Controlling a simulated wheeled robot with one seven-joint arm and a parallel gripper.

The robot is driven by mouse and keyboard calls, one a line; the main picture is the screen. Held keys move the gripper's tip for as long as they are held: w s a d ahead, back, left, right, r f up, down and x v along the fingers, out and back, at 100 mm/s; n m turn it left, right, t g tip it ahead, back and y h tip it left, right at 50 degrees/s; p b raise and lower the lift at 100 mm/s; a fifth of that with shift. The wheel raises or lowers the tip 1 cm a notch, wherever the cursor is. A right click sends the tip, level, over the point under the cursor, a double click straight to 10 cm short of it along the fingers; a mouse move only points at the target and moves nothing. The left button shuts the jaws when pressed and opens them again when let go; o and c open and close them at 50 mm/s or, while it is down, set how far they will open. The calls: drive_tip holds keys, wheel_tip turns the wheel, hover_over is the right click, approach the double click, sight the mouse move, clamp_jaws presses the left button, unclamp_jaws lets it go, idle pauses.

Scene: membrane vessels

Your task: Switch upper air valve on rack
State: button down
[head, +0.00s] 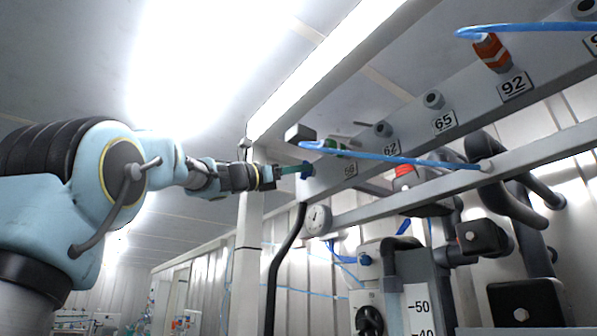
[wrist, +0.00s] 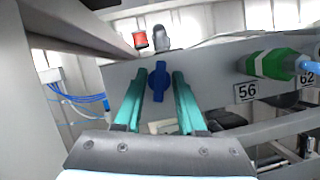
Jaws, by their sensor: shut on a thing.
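The blue valve handle (wrist: 159,82) sits on the grey end panel of the rack (wrist: 218,75). It stands upright in the wrist view. My gripper (wrist: 159,73) has its two green fingers on either side of the handle and is shut on it. The handle's rear side and stem are hidden.
A green fitting with a blue hose (wrist: 270,64) sits right of the valve, by label 56 (wrist: 246,91). A red-capped part (wrist: 140,40) is behind the panel.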

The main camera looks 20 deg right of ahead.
drive_tip(key=shift+m+g+y, duration=0.45)
drive_tip(key=shift+m+g, duration=0.6)
drive_tip(key=shift+m, duration=1.35)
drive_tip(key=shift+m+g+y, duration=0.45)
drive_tip(key=shift+m+g, duration=0.6)
drive_tip(key=shift+m, duration=1.65)
drive_tip(key=c, duration=0.9)
unclamp_jaws()
drive_tip(key=shift+o, duration=0.2)
drive_tip(key=b+v, duration=0.4)
drive_tip(key=v, duration=0.7)
drive_tip(key=shift+o, duration=0.2)
drive_tip(key=shift+r, duration=0.1)
